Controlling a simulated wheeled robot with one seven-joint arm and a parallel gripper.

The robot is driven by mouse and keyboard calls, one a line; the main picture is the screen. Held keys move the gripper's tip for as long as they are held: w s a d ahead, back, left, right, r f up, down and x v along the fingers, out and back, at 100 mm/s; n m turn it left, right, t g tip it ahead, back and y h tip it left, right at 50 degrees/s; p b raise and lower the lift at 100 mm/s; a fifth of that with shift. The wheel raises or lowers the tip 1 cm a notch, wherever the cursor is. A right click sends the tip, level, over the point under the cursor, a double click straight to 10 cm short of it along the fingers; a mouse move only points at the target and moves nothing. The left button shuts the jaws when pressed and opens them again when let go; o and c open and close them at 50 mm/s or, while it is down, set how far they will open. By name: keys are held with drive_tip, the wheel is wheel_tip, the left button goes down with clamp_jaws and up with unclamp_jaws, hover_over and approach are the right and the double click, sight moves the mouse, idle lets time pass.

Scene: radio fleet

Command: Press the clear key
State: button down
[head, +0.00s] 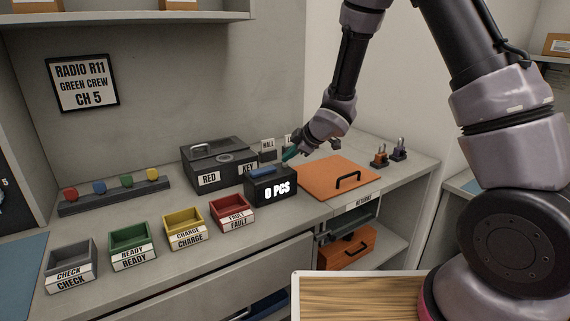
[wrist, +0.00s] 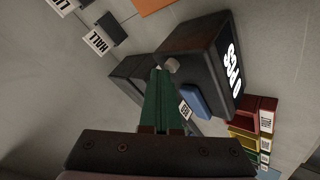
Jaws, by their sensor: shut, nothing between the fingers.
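A black box with a lit "0 PCS" display (head: 270,188) stands on the bench, and it also shows in the wrist view (wrist: 205,50). On it are a blue pad (wrist: 196,101) and a small grey round button (wrist: 170,65). I see no readable "clear" label, so I cannot tell which of these is the clear key. My gripper (head: 289,156) is shut and empty, with teal fingers, above and behind the box. In the wrist view the fingertips (wrist: 160,73) appear close beside the grey button; I cannot tell whether they touch it.
A dark case (head: 215,160) labelled RED and KEY stands left of the box. Grey, green, yellow and red bins (head: 232,211) line the bench's front. Small HALL-labelled holders (wrist: 97,41) stand behind.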

sight(289, 167)
drive_tip(key=shift+r, duration=0.7)
drive_tip(key=shift+r, duration=0.1)
drive_tip(key=shift+r, duration=2.4)
